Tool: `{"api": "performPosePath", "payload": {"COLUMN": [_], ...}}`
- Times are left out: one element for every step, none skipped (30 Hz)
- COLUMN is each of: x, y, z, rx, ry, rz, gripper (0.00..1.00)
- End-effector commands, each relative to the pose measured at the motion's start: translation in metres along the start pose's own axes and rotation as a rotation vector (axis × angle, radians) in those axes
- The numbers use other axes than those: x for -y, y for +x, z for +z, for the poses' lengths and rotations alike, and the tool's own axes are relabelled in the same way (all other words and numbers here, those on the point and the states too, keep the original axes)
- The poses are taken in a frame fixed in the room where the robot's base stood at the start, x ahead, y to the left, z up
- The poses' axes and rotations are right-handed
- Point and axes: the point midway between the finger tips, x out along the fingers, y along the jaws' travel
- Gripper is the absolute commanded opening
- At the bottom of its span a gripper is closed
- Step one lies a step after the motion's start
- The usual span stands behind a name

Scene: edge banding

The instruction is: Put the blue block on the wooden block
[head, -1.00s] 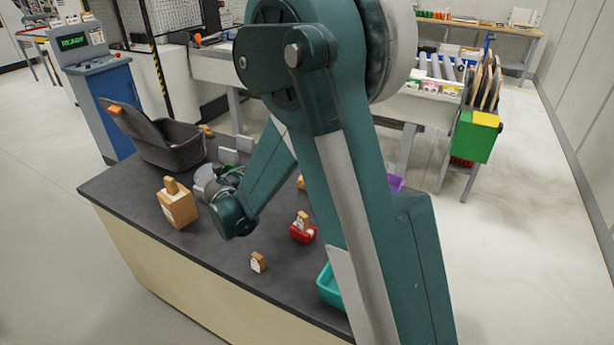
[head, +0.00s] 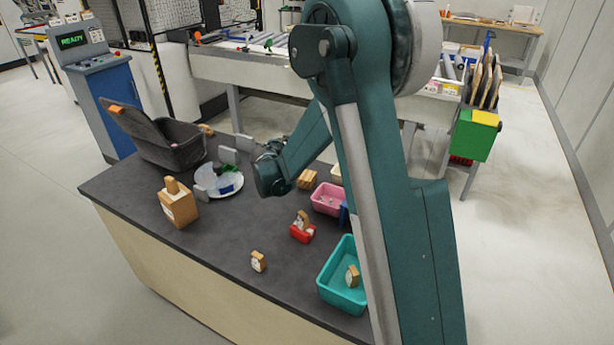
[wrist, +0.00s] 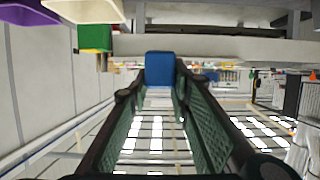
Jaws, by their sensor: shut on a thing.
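The blue block (wrist: 160,68) is between the fingertips of my gripper (wrist: 160,84) in the wrist view, and the jaws are shut on it. In the head view my wrist covers the fingers and the held block. A light wooden block (head: 308,180) lies on the dark table, just right of my wrist and behind the pink bin. I cannot see in the wrist view where it is. The held block appears raised, with the room behind it.
A white round plate (head: 208,181) holds small blue and green things. A pink bin (head: 326,198), a teal bin (head: 335,290), a red stand (head: 302,235) and a wooden box (head: 178,208) stand on the dark table (head: 215,245). A grey open bin (head: 185,145) is at the back left.

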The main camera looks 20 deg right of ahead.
Motion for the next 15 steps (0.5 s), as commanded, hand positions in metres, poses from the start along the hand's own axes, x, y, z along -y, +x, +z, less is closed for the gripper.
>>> {"api": "performPosePath", "payload": {"x": [0.0,0.0,0.0,0.0,0.0,0.0,0.0,0.0,0.0,0.0,0.0,0.001,0.001,0.0,0.0], "y": [0.0,0.0,0.0,0.0,0.0,0.0,0.0,0.001,0.001,0.002,0.003,0.004,0.006,0.007,0.009], "z": [0.0,0.0,0.0,0.0,0.0,0.001,0.001,0.002,0.004,0.006,0.008,0.012,0.015,0.019,0.025], "rx": [0.0,0.0,0.0,0.0,0.0,0.0,0.0,0.0,0.0,0.0,0.0,0.0,0.0,0.0,0.0], "ry": [0.0,0.0,0.0,0.0,0.0,0.0,0.0,0.0,0.0,0.0,0.0,0.0,0.0,0.0,0.0], "rz": [0.0,0.0,0.0,0.0,0.0,0.0,0.0,0.0,0.0,0.0,0.0,0.0,0.0,0.0,0.0], "gripper": [0.09,0.09,0.09,0.09,0.09,0.09,0.09,0.09,0.09,0.09,0.09,0.09,0.09,0.09,0.09]}}
